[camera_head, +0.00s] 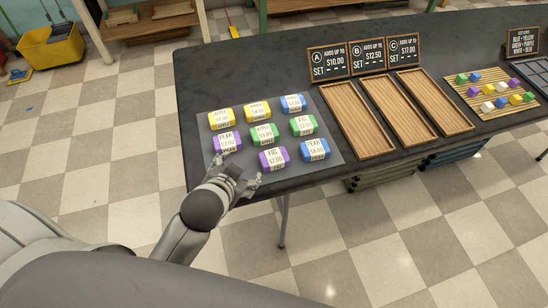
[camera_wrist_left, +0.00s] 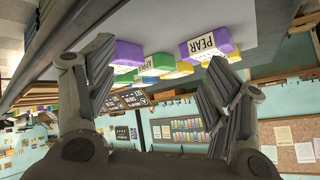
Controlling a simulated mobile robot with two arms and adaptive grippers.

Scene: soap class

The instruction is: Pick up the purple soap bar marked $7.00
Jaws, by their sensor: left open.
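The purple soap bar marked FIG $7.00 (camera_head: 273,159) lies in the front row on the grey mat (camera_head: 333,150), between a purple PEAR $3.00 bar (camera_head: 228,142) and a blue PEAR $8.00 bar (camera_head: 314,149). My left gripper (camera_head: 240,169) is open and empty at the table's front edge, just left of the FIG bar and in front of the PEAR $3.00 bar. The inverted left wrist view shows a purple bar (camera_wrist_left: 128,53) near one finger, its label not readable, and the purple PEAR bar (camera_wrist_left: 208,42) near the other. My right gripper is not in view.
Yellow, green and blue bars stand close behind, such as the green APPLE bar (camera_head: 264,135). Three empty wooden trays (camera_head: 390,116) and price signs (camera_head: 363,58) are to the right. A board of coloured blocks (camera_head: 490,92) is farther right.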

